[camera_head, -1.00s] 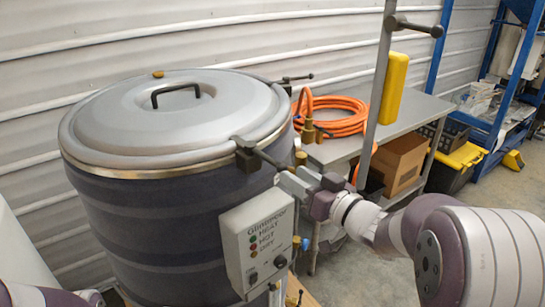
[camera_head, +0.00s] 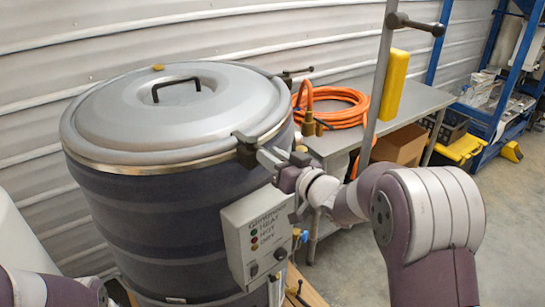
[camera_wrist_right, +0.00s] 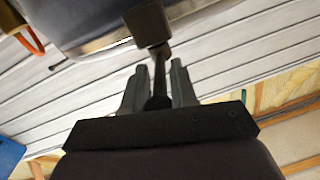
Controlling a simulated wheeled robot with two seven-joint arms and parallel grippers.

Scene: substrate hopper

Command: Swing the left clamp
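The big dark hopper (camera_head: 150,220) stands at left with its grey domed lid (camera_head: 130,120) on. A dark clamp (camera_head: 247,150) sits on the rim at the near right; its block also shows in the right wrist view (camera_wrist_right: 148,24). A second clamp (camera_head: 288,78) is at the rim's far right. My right gripper (camera_head: 270,158) is at the near clamp's lever. In the right wrist view its fingers (camera_wrist_right: 159,82) stand either side of the lever (camera_wrist_right: 159,65), with gaps beside the thin rod; contact at the knob is unclear. My left arm enters at bottom left, gripper out of view.
A control box (camera_head: 258,235) hangs on the hopper's front, just below my right gripper. Behind is a grey table (camera_head: 415,103) with an orange hose (camera_head: 345,108). A grey post (camera_head: 378,85) carrying a yellow block (camera_head: 394,85) stands right of the hopper.

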